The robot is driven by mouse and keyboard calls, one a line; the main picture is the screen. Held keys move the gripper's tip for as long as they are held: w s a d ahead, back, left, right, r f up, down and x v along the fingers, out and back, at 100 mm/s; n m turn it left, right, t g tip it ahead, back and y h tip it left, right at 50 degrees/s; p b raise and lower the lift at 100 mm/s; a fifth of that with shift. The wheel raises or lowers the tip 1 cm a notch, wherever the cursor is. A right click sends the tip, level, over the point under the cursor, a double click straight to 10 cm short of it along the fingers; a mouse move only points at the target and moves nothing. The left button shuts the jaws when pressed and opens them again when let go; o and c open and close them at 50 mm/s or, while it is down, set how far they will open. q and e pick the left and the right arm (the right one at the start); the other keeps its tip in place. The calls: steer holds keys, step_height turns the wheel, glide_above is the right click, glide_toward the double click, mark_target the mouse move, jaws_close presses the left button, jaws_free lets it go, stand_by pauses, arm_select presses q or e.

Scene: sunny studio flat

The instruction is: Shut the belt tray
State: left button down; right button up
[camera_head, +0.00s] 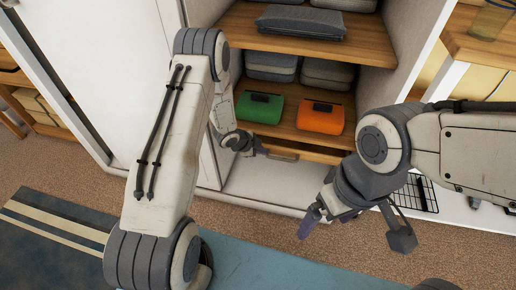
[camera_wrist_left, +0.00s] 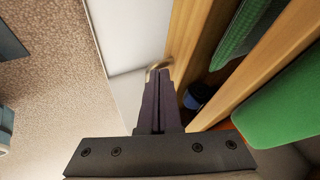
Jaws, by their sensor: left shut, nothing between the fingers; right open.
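The belt tray (camera_head: 318,154) is a wooden pull-out tray low in the open wardrobe, under the shelf with the green and orange bags. In the left wrist view its wooden front (camera_wrist_left: 186,47) stands out from the shelf edge, leaving a gap. A green textured item (camera_wrist_left: 235,38) and a dark blue roll (camera_wrist_left: 196,97) show in this gap. A small brass handle (camera_wrist_left: 154,70) is at the tray front. My left gripper (camera_head: 262,153) is shut and empty, its tips at the handle; contact is unclear. My right gripper (camera_head: 306,224) is open, in front of the wardrobe, touching nothing.
A green bag (camera_head: 260,108) and an orange bag (camera_head: 320,117) sit on the shelf (camera_wrist_left: 262,75) above the tray. Grey folded items fill higher shelves. A black wire basket (camera_head: 417,195) stands at right.

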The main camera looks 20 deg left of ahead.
arm_select(q)
steer(key=shift+s+a+r, duration=0.1)
steer(key=shift+s+r, duration=0.1)
steer(key=shift+s, duration=0.35)
steer(key=shift+s+a+r, duration=0.1)
steer(key=shift+s+r, duration=0.05)
steer(key=shift+s, duration=0.4)
steer(key=p+v, duration=0.3)
steer(key=v, duration=0.5)
steer(key=s+d+r+n+g+y, duration=0.1)
steer(key=s+d+r+n+y, duration=0.2)
steer(key=r, duration=0.4)
steer(key=s+d+r+n+y, duration=0.1)
steer(key=s+d+r, duration=0.1)
steer(key=d+r, duration=0.45)
steer(key=s+d+r+n+g, duration=0.2)
steer(key=s+r, duration=0.2)
steer(key=s, duration=0.4)
steer(key=s+d+r+n+g+h, duration=0.15)
steer(key=s+r, duration=0.25)
steer(key=s, duration=0.4)
steer(key=s+d+r+n+g+y, duration=0.15)
steer(key=s+r, duration=0.25)
steer(key=s, duration=0.4)
step_height(320, 180, up, 29)
steer(key=p, duration=2.9)
steer(key=shift+f+h+p, duration=0.15)
steer(key=shift+h+p, duration=0.2)
steer(key=shift+h, duration=0.05)
